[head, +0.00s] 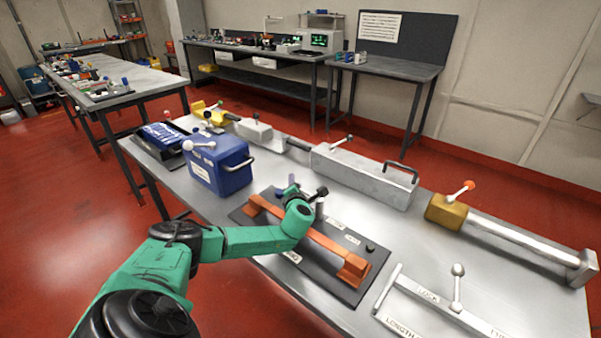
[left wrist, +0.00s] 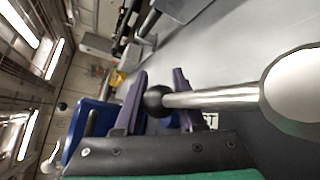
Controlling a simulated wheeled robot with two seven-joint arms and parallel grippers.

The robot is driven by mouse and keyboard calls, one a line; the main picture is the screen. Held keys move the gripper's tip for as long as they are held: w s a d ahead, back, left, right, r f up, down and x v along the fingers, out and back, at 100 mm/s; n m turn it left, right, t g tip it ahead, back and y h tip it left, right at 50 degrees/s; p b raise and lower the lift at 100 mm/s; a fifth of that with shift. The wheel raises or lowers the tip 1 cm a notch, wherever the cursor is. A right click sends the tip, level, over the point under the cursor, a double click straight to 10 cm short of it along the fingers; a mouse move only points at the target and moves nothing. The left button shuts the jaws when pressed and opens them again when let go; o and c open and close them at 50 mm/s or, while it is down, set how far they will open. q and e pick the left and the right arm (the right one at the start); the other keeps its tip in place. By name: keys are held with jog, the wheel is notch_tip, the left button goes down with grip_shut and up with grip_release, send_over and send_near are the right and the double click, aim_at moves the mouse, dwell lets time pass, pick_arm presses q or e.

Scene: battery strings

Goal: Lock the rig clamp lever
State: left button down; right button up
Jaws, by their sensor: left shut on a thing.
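The black base plate (head: 370,259) with an orange bar (head: 322,241) lies on the near bench and carries small white labels, too small to read surely. My left gripper (head: 292,186) is over this plate, its bluish-purple fingers partly hidden by my green wrist. In the left wrist view my gripper (left wrist: 157,90) has one finger on each side of a black ball knob (left wrist: 158,101) and is shut on it. The knob ends a shiny lever rod (left wrist: 212,98) that runs right to a large pale ball (left wrist: 296,91). My right gripper is out of view.
A blue box (head: 218,166) with a handle stands left of the plate. A long grey box (head: 362,175) and a steel tube with a yellow block (head: 447,210) lie behind. A frame marked LOCK (head: 440,305) with an upright ball lever (head: 457,285) is at the right.

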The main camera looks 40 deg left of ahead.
pick_arm(q)
jog(key=shift+s+f+n+y, duration=0.1)
jog(key=shift+s+n+y, duration=0.2)
jog(key=c, duration=0.5)
grip_release()
jog(key=p+v, duration=0.1)
jog(key=v, duration=1.3)
jog(key=shift+d+r, duration=0.2)
